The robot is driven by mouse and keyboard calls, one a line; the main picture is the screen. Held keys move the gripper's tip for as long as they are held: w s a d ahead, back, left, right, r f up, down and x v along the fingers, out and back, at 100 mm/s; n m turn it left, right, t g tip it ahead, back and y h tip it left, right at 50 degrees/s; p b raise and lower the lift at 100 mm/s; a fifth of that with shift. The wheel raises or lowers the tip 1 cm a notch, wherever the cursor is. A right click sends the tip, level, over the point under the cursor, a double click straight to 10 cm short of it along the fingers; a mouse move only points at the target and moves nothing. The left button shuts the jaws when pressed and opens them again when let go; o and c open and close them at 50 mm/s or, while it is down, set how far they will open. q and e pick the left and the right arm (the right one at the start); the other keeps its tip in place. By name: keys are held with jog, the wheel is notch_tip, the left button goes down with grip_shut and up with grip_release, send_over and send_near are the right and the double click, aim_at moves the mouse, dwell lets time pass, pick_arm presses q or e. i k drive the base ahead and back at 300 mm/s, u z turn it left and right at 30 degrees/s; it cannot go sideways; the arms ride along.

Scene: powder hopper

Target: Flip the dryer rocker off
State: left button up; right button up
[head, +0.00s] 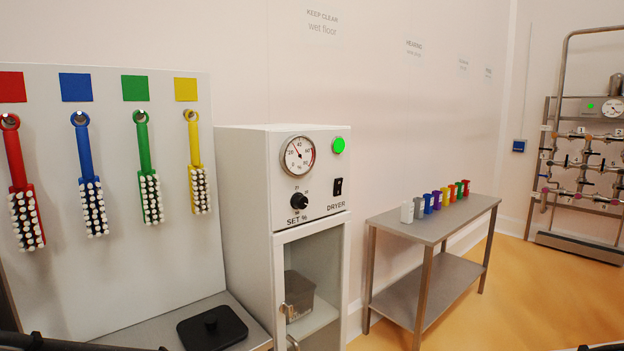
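The dryer rocker (338,187) is a small black switch on the sloped front panel of the white dryer cabinet (246,190), just above the label DRYER. Its tilt is too small to tell. A green lamp (338,145) above it is lit. Neither gripper can be made out. Only dark parts, probably of my arms, show along the bottom edge at the left and right, well below the rocker.
A board (110,260) with several coloured brushes stands left of the cabinet. A black lidded item (212,328) lies below it. A glass cabinet door (312,280) is under the panel. A steel table (440,222) with small coloured containers stands right. Yellow floor (545,310) is clear.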

aim_at(337, 185)
jog(key=k, duration=0.65)
jog(key=u, duration=0.6)
jog(key=i, duration=1.2)
jog(key=z, duration=0.5)
